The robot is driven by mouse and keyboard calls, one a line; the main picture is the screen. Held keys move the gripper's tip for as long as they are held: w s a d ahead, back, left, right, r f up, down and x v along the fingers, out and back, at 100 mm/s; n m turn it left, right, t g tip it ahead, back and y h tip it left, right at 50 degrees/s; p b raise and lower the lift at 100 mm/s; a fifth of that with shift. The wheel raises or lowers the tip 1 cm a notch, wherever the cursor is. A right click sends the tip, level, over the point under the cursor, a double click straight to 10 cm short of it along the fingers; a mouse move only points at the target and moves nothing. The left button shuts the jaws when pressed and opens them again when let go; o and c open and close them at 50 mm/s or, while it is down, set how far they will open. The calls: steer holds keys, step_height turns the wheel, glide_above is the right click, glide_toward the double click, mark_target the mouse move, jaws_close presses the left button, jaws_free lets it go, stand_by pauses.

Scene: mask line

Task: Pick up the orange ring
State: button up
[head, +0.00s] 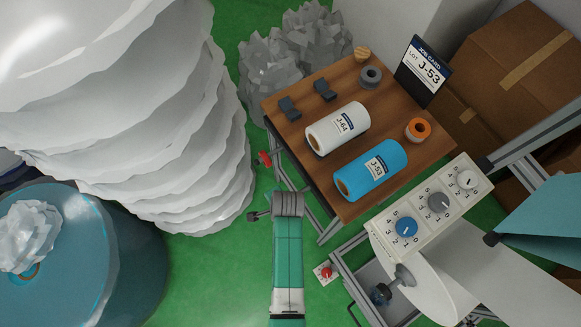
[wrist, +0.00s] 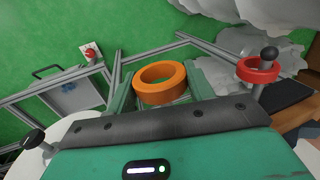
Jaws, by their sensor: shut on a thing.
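The orange ring (wrist: 142,93) is a thick, smooth band with an open middle, in the upper middle of the wrist view. My gripper (wrist: 160,88) has its two green fingers on either side of the ring and is shut on it. The ring shows green floor and grey frame behind it. In the head view my arm reaches up from the bottom middle; the fingers and the held ring cannot be made out there. An orange roll (head: 414,135) lies on the wooden table in the head view, apart from my arm.
A red ring (wrist: 258,75) sits around a dark-knobbed peg at the right. The wooden table (head: 287,128) holds a white roll (head: 338,128), a blue roll (head: 371,170) and a grey ring (head: 371,77). A dial panel (head: 437,203) stands at the right; large white rolls fill the left.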

steer(key=s+a+p, duration=0.1)
steer(key=s+a, duration=0.6)
steer(key=a, duration=0.4)
stand_by(1.3)
steer(key=w+d+r+n+g+y, duration=0.1)
steer(key=w+d+r+n, duration=0.5)
steer(key=w+d+r, duration=0.45)
steer(key=w+d+r+n+g, duration=0.1)
steer(key=w+d+r+n, duration=0.55)
steer(key=r, duration=0.65)
steer(key=s+a+r+p, duration=0.1)
steer(key=s+r+p, duration=0.3)
steer(key=r+p, duration=0.5)
steer(key=s+a+r+m+p, duration=0.1)
steer(key=s+r+p, duration=0.3)
steer(key=r+p, duration=0.5)
steer(key=p, duration=0.4)
steer(key=shift+r, duration=0.1)
